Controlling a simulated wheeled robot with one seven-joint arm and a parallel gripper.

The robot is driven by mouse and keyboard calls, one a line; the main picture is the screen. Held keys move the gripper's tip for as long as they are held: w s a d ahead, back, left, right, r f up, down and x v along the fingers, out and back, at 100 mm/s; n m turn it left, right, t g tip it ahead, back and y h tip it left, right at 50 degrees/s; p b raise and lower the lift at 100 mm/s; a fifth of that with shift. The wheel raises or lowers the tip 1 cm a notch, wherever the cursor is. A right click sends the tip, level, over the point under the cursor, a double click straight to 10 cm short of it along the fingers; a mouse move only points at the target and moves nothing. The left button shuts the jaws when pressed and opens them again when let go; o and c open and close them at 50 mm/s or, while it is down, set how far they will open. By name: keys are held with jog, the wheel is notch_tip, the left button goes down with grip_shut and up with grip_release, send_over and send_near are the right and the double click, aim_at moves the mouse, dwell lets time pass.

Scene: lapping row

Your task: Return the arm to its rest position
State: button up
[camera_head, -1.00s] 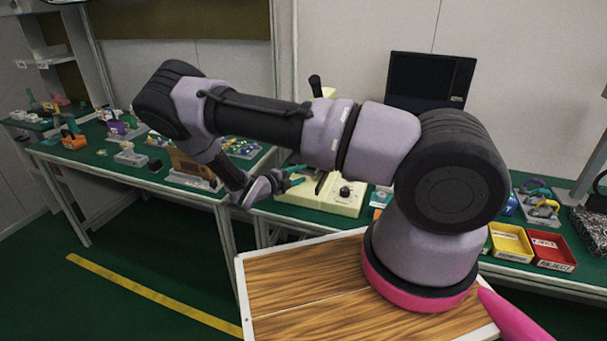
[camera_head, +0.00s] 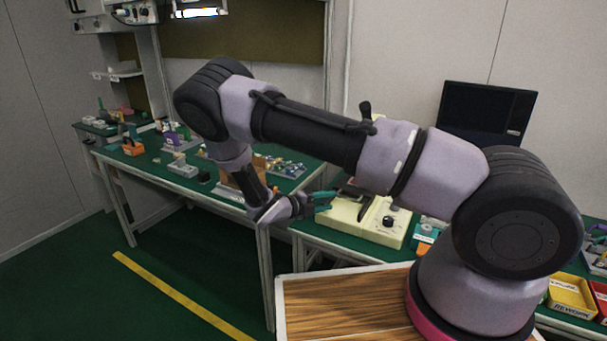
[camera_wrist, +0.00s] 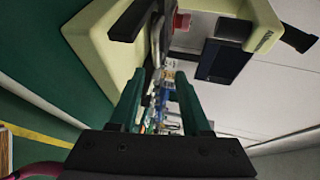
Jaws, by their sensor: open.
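My gripper (camera_head: 322,201) is at the end of my bent arm, in front of the cream machine (camera_head: 352,222) on the green bench. Its two green fingers point to the right in the head view. In the wrist view my gripper (camera_wrist: 165,100) shows its green fingers apart, with nothing held between them. The cream machine (camera_wrist: 95,45) fills the upper part of the wrist view, beyond the fingers. I cannot tell the exact gap between the fingers and the machine.
A green bench (camera_head: 128,165) with several small parts stands at the left. A dark monitor (camera_head: 487,112) stands behind my arm. A yellow bin (camera_head: 572,298) and a red bin (camera_head: 602,298) lie at the right. The green floor with a yellow line (camera_head: 180,295) is clear.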

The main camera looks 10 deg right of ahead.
jog(key=s+d+r+m+g+y, duration=0.2)
jog(key=s+r+m+y, duration=0.1)
jog(key=r+m, duration=0.6)
jog(key=s+d+r+m+g+y, duration=0.2)
jog(key=s+r+m+g+y, duration=0.1)
jog(key=r+m, duration=0.5)
jog(key=s+d+r+m+g+y, duration=0.2)
jog(key=s+d+r+m+y, duration=0.1)
jog(key=r+m, duration=0.6)
jog(key=s+r+m+t+y, duration=0.6)
jog(key=s+r+m, duration=1)
jog(key=r+m, duration=0.3)
jog(key=shift+s+d+m+t+y, duration=0.2)
jog(key=shift+s+m+t+y, duration=0.1)
jog(key=shift+m+t, duration=0.15)
